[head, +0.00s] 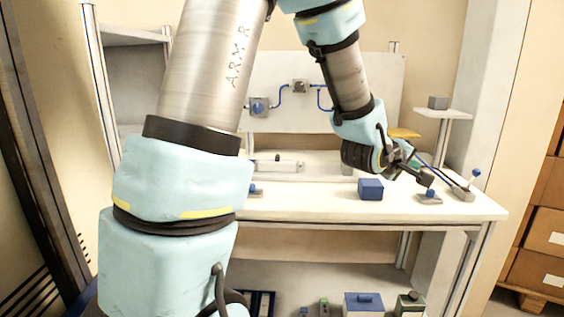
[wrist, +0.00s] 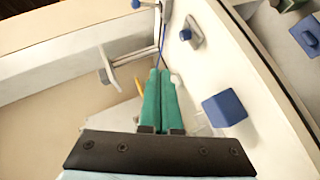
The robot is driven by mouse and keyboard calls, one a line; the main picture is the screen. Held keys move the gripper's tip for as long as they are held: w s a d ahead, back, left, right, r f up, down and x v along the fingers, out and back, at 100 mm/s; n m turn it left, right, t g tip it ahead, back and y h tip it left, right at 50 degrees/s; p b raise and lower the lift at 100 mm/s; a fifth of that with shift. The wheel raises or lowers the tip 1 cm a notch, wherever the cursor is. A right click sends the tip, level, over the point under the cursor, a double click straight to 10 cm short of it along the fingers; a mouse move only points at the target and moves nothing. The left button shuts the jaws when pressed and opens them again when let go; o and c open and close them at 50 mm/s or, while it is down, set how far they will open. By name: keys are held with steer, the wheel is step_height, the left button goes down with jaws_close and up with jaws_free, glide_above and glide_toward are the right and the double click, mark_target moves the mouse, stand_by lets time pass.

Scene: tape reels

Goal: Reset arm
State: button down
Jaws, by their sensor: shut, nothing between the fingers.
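My arm rises across the left and middle of the head view and bends down at the right. My gripper (head: 428,180) is above the right part of the white table (head: 310,207), near a blue-knobbed grey block (head: 429,197). In the wrist view my gripper (wrist: 160,72) shows two green fingers side by side, shut with nothing between them. A blue box (head: 370,189) stands on the table left of the gripper. It also shows in the wrist view (wrist: 224,109), to the right of the fingers and apart from them.
A grey base with a blue-tipped lever (head: 462,192) stands at the table's right end. A small raised shelf (head: 443,113) holds a grey cube (head: 438,102). A white back panel (head: 375,75) carries blue tubing. Wooden drawers (head: 545,235) stand at the right. The lower shelf holds a blue case (head: 363,305).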

steer(key=w+a+f+m+g+y, duration=0.1)
steer(key=a+f+y, duration=0.2)
steer(key=a, duration=0.7)
steer(key=w+a+f+m+g+y, duration=0.1)
steer(key=a+f+y, duration=0.25)
steer(key=a, duration=0.65)
steer(key=s+a+f+m+g+y, duration=0.1)
steer(key=s+a+g+y, duration=0.1)
steer(key=s+a, duration=0.4)
steer(key=s+a+f+m+g+y+p, duration=0.1)
steer(key=s+a+f+m+g+y, duration=0.1)
steer(key=s+a, duration=0.4)
steer(key=a+g, duration=0.1)
steer(key=a, duration=0.4)
steer(key=shift+a, duration=0.1)
